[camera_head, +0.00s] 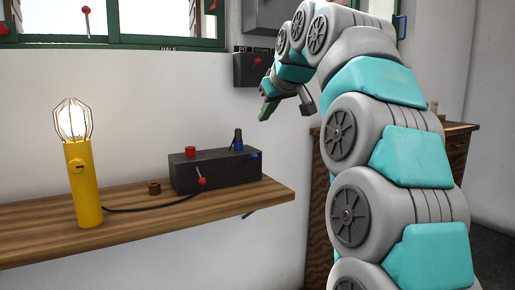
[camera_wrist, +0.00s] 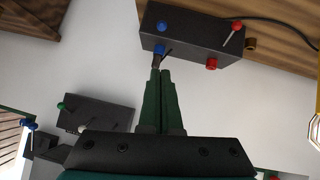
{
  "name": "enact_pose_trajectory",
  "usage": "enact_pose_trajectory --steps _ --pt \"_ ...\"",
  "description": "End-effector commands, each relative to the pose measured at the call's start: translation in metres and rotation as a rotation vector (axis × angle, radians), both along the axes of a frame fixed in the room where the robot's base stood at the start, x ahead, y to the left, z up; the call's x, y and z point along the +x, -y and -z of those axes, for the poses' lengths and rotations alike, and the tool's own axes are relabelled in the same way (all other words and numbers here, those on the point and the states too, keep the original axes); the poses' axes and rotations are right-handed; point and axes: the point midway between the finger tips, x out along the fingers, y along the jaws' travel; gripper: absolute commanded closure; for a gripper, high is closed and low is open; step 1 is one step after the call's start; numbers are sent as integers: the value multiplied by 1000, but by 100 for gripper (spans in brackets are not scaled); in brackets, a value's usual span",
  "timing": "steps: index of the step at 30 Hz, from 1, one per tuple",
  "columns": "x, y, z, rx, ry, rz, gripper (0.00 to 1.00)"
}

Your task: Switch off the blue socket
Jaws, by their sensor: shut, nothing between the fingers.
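The dark socket box (camera_head: 215,172) sits on the wooden shelf. A blue socket (camera_head: 238,147) is on its top toward the right end, with a small dark upright piece at it. A blue knob (camera_head: 254,155) shows on the front face. The wrist view shows the box from above, with the blue knob (camera_wrist: 162,27) and the blue socket (camera_wrist: 159,49) at one end. My gripper (camera_head: 265,113) is shut and empty, above and right of the box. In the wrist view its fingertips (camera_wrist: 162,72) point toward the blue socket; whether they touch the dark piece is unclear.
A red socket (camera_head: 190,152) and a red-knobbed lever (camera_head: 201,181) are on the box's other half. A lit yellow lamp (camera_head: 84,180) stands on the shelf (camera_head: 130,231) at left, with a cable to the box. A dark wall box (camera_head: 251,70) hangs behind my gripper.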

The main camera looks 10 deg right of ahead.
Motion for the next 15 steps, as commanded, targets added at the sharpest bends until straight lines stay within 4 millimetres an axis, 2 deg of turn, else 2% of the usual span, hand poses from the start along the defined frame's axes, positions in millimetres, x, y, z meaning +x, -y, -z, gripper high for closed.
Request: enact_pose_trajectory --steps 11,15 --pt "1 0 1 -1 0 -1 100" --pt "10 -2 7 -1 0 -1 100"
